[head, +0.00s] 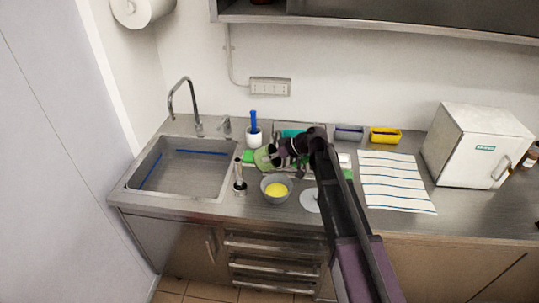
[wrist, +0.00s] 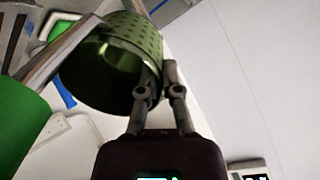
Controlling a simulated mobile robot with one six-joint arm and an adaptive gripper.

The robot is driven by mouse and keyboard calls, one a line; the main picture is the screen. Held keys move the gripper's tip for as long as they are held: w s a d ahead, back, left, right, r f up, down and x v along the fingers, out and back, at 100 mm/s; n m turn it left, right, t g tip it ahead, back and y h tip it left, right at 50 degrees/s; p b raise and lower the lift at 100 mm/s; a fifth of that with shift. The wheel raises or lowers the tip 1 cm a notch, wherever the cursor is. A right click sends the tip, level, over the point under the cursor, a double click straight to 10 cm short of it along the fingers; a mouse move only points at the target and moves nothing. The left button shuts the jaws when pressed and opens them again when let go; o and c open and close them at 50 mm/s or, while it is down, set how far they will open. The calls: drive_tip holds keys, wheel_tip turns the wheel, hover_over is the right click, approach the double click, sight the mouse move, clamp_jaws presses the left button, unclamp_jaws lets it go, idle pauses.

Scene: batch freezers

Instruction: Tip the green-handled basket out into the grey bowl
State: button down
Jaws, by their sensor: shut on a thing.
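My gripper (head: 274,155) is shut on the wall of a green perforated basket (head: 263,158), with one finger on each side of its rim. In the wrist view the basket (wrist: 115,65) is large, tilted, and partly open to the camera; its visible inside looks dark and I see no contents. A green piece (wrist: 22,118) at the left edge may be its handle. The grey bowl (head: 277,198) stands on the counter just below and slightly right of the basket in the head view, with yellow stuff in it. The basket appears to be up behind the bowl.
A dark-handled tool in a holder (head: 239,186) stands left of the bowl. A white cup with a blue tool (head: 254,136) is behind. The sink (head: 185,168) is left; a striped mat (head: 395,182) and white box (head: 470,145) are right. A pale disc (head: 310,200) lies beside the bowl.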

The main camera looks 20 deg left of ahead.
drive_tip(key=shift+s+a+r+t+h+p, duration=0.1)
drive_tip(key=shift+a+r+t+h+p, duration=0.15)
drive_tip(key=shift+h+p, duration=0.75)
drive_tip(key=shift+w+a+r+t+h+p, duration=0.1)
drive_tip(key=shift+r+h+p, duration=0.25)
drive_tip(key=shift+h+p, duration=0.65)
drive_tip(key=shift+s+a+r+t+h+p, duration=0.1)
drive_tip(key=shift+a+r+t+h+p, duration=0.15)
drive_tip(key=shift+h+p, duration=0.75)
drive_tip(key=h+p, duration=0.1)
drive_tip(key=h, duration=0.2)
drive_tip(key=shift+f+t+p, duration=0.35)
drive_tip(key=shift+f+t, duration=0.05)
drive_tip(key=shift+f+h, duration=0.2)
drive_tip(key=shift+h, duration=0.7)
drive_tip(key=shift+t, duration=0.3)
